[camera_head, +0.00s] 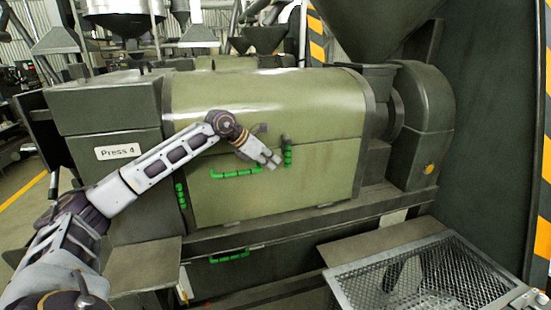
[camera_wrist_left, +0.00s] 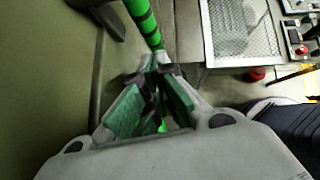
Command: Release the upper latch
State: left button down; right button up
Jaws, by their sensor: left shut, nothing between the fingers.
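The press is a green machine body (camera_head: 265,95) with a "Press 4" label at its left end. A short upright green handle (camera_head: 287,152), probably on the upper latch, stands on its front face. My left gripper (camera_head: 274,162) is just left of this handle, with its fingers shut and empty. In the left wrist view a green, dark-banded handle (camera_wrist_left: 143,20) lies just beyond the closed fingertips (camera_wrist_left: 160,64); whether they touch cannot be told. My right gripper is not in view.
Another upright green handle (camera_head: 180,195) is at the left of the front face. A lower green handle (camera_head: 229,257) is on the base. A wire mesh tray (camera_head: 345,291) stands at the front right, and a dark panel (camera_head: 490,130) closes the right side.

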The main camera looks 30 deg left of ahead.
pick_arm(q)
jog(key=shift+w+d+p, duration=0.3)
jog(key=shift+w+d, duration=0.1)
jog(key=shift+w, duration=0.3)
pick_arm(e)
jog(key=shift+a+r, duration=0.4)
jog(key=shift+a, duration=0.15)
pick_arm(q)
jog(key=shift+w, duration=0.1)
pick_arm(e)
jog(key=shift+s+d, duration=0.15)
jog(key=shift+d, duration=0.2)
